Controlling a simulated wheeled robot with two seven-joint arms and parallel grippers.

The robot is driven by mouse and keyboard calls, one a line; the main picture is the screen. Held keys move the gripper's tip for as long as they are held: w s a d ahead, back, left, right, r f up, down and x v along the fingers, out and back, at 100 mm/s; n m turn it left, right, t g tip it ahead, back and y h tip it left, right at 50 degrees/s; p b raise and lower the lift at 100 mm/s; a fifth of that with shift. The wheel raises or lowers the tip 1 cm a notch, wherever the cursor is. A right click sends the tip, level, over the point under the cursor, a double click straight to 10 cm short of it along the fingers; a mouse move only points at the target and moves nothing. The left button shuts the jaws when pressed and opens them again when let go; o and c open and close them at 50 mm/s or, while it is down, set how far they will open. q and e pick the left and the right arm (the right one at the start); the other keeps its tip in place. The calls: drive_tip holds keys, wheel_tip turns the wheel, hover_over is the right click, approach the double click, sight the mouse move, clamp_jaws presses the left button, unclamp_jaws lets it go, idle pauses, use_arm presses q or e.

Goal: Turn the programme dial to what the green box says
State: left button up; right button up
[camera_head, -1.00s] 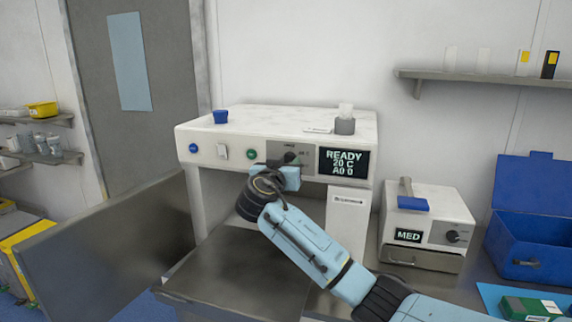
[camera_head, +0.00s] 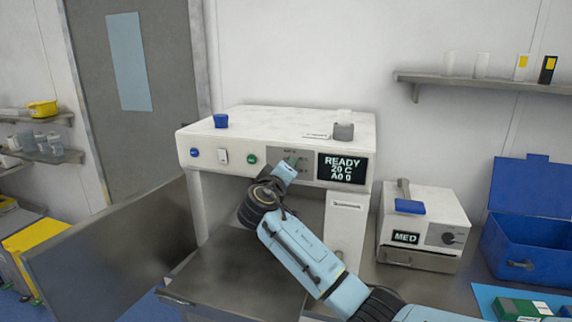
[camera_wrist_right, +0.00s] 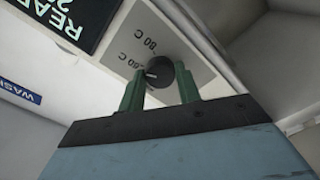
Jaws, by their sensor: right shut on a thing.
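The programme dial (camera_wrist_right: 160,72) is a dark round knob with a white mark, on the grey panel of the white washer (camera_head: 300,122). My right gripper (camera_wrist_right: 160,82) is shut on the dial, with one green finger on each side of it. In the wrist view the mark points left, near the lower of two temperature labels; the exact setting is hard to tell. In the head view my right gripper (camera_head: 291,162) hides most of the dial. The green box (camera_head: 515,308) lies at the bottom right; its words are too small to read. My left gripper is not in view.
The washer's screen (camera_head: 342,168) reads READY, 20 C, A0 0. Its door (camera_head: 110,245) hangs open at the left. A smaller white device (camera_head: 430,222) marked MED and an open blue crate (camera_head: 530,262) stand to the right.

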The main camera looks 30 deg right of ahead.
drive_tip(key=n+p, duration=0.3)
drive_tip(key=n, duration=0.1)
drive_tip(key=shift+r+n, duration=0.15)
drive_tip(key=shift+n, duration=0.15)
drive_tip(key=n+p, duration=0.2)
drive_tip(key=n, duration=0.6)
drive_tip(key=shift+n, duration=0.4)
drive_tip(key=o, duration=1)
drive_tip(key=shift+c, duration=0.2)
drive_tip(key=shift+s+a, duration=0.1)
